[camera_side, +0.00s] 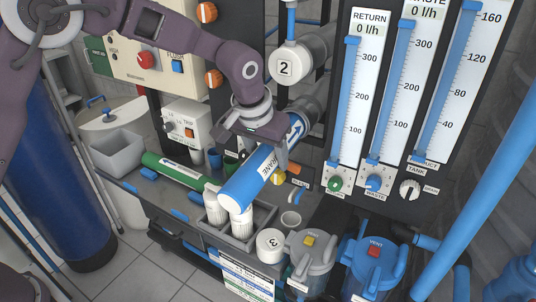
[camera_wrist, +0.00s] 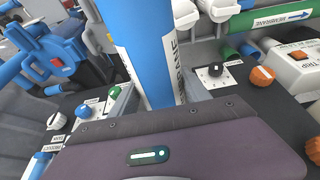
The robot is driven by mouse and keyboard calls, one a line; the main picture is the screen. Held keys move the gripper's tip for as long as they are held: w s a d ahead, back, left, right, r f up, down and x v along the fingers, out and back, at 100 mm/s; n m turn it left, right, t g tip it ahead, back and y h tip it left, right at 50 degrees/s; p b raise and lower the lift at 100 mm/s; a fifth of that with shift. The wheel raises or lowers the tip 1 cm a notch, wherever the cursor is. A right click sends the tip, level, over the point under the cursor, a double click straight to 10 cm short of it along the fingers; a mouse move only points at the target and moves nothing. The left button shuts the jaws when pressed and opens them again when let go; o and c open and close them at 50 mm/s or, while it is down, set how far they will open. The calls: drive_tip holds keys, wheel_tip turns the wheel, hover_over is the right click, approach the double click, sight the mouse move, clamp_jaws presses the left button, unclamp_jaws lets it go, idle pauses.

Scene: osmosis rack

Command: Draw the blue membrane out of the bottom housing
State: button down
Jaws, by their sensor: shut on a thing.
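The blue membrane (camera_side: 255,178) is a blue cylinder with a white lettered band and an arrow label. It slants from the bottom housing (camera_side: 299,108) at upper right down towards the front left, mostly in the open. Its far end is at the housing's mouth; I cannot tell whether any of it is still inside. My gripper (camera_side: 264,147) is shut across the membrane near its upper part, with one finger visible on the right side.
White bottles (camera_side: 241,222) in a grey tray stand under the membrane's near end. A cap marked 3 (camera_side: 270,246) and two filter housings (camera_side: 310,256) are to the right. A green membrane (camera_side: 178,169) lies at left. Flow meters (camera_side: 350,100) stand at right.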

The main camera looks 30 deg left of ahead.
sight(232, 187)
drive_tip(key=shift+s, duration=6.3)
